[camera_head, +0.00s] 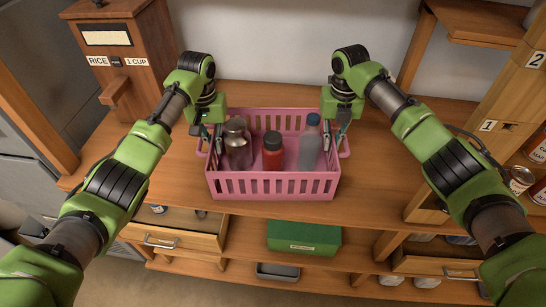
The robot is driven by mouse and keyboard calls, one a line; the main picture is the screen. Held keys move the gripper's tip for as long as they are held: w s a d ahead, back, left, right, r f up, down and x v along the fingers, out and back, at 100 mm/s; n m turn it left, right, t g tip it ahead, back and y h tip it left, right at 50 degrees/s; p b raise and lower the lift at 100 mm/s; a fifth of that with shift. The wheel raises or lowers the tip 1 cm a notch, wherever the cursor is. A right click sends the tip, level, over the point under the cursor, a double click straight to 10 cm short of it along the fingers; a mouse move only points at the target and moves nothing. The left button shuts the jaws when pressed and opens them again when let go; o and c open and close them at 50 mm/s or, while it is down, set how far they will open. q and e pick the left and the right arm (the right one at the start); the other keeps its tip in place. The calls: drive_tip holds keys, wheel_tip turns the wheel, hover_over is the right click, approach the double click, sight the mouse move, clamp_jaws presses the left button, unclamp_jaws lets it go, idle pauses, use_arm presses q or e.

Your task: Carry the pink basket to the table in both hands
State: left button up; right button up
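The pink basket (272,186) stands upright on a wooden counter, with slotted walls and a handle at each short side. Inside it are a dark grey bottle (238,148), a red jar with a black lid (272,153) and a clear bottle with a blue cap (310,146). My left gripper (210,138) points down at the left handle, its fingertips at the handle and side wall. My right gripper (335,136) points down at the right handle in the same way. The fingertips are small and partly hidden, so I cannot tell whether either grips the handle.
A wooden rice dispenser (124,45) stands at the back left of the counter (385,170). Shelving with cans (520,180) is at the right. Below are a green box (304,237) and an open drawer (172,240). The counter beside the basket is clear.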

use_arm(q)
clamp_jaws()
use_arm(e)
clamp_jaws()
